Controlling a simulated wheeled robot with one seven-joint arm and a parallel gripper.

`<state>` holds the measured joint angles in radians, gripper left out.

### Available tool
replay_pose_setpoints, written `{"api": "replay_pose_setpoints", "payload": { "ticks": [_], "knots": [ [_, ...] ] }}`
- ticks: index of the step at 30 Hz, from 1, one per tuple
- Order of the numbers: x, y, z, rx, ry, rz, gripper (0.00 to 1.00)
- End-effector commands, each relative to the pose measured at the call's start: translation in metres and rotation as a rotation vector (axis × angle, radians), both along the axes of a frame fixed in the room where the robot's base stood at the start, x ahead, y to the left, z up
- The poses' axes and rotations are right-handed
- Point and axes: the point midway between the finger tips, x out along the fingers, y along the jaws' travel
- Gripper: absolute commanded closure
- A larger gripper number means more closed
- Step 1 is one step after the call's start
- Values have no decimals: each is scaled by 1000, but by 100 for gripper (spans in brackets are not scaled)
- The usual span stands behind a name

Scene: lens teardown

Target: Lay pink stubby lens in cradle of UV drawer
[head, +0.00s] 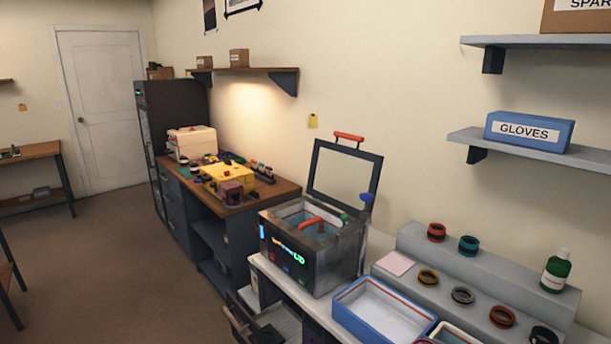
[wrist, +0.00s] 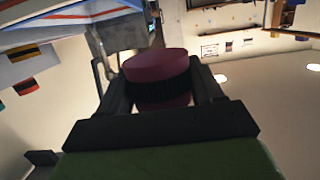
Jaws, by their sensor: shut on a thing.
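The pink stubby lens (wrist: 158,66) shows in the wrist view, with a dark ribbed band around its middle. My gripper (wrist: 160,95) is shut on it, with a black finger at each side. In the head view I cannot make out my gripper or the held lens. A pale grey, tray-like drawer (head: 288,322) is partly visible below the counter in the head view. I cannot tell whether it is the UV drawer, and no cradle can be made out in it.
A grey tank (head: 318,262) with a raised lid stands on the counter. A blue tray (head: 345,313) lies right of it, below a stepped rack (head: 480,263) with several lens rings. A wooden bench (head: 258,199) holds a yellow case (head: 229,178).

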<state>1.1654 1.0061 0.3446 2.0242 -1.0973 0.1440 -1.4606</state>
Motion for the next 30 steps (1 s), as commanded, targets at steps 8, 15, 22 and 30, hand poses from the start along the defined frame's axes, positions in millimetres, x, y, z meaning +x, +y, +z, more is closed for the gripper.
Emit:
{"api": "replay_pose_setpoints", "payload": {
  "ticks": [8, 15, 22, 30],
  "knots": [
    [-28, 90, -35, 3, 2, 204, 69],
    [-39, 122, -48, 2, -1, 274, 69],
    [-38, 121, -47, 1, -3, 274, 69],
    [-38, 121, -43, -3, -1, 275, 69]
  ]
}}
